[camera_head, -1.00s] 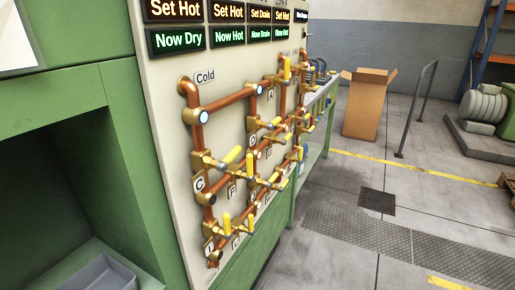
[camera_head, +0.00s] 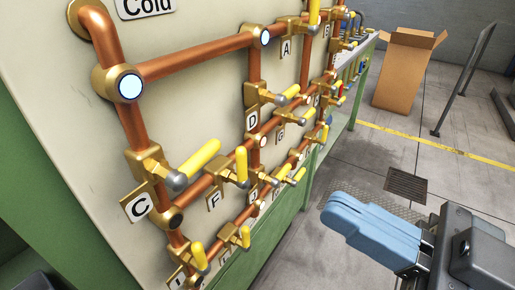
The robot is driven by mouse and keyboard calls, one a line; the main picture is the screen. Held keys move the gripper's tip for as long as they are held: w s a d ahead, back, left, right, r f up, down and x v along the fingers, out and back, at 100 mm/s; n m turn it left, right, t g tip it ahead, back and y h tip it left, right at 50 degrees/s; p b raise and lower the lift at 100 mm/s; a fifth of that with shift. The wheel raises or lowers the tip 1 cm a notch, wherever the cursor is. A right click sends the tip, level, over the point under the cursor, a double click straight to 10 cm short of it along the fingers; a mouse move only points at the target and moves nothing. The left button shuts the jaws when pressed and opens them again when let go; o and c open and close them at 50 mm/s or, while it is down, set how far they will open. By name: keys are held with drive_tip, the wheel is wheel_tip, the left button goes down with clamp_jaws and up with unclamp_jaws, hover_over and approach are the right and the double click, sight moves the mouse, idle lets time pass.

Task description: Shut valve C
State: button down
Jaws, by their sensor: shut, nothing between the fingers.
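Valve C (camera_head: 157,168) is a brass valve on the left copper pipe, above the tag marked "C" (camera_head: 138,204). Its yellow handle (camera_head: 199,159) sticks out from the panel toward the upper right, across the line of the vertical pipe. My gripper (camera_head: 340,212) is at the lower right, with blue fingers shut together and nothing between them. It points left toward the panel and is well apart from valve C, to its right and in front of the panel.
Valve F (camera_head: 240,166) and valve D (camera_head: 285,96) stand right of valve C, with yellow handles. Another yellow handle (camera_head: 198,255) is below. A cardboard box (camera_head: 405,75) and a metal rail (camera_head: 463,80) stand on the floor behind. The space between gripper and panel looks clear.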

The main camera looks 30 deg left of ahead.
drive_tip(key=a, duration=0.1)
drive_tip(key=p, duration=0.3)
approach(198, 160)
drive_tip(key=a+r, duration=0.3)
drive_tip(key=r, duration=0.2)
drive_tip(key=shift+w+a+f+p, duration=0.3)
drive_tip(key=shift+a+f, duration=0.35)
drive_tip(key=shift+a, duration=0.15)
drive_tip(key=shift+w+a+f+p, duration=0.15)
drive_tip(key=shift+w+a+f, duration=0.2)
drive_tip(key=shift+a+f, duration=0.4)
drive_tip(key=f+b, duration=0.1)
drive_tip(key=b, duration=0.1)
drive_tip(key=m+b, duration=0.1)
drive_tip(key=b, duration=0.1)
drive_tip(key=shift+a+f, duration=0.35)
drive_tip(key=shift+f, duration=0.05)
drive_tip(key=shift+a, duration=0.1)
drive_tip(key=shift+r, duration=0.1)
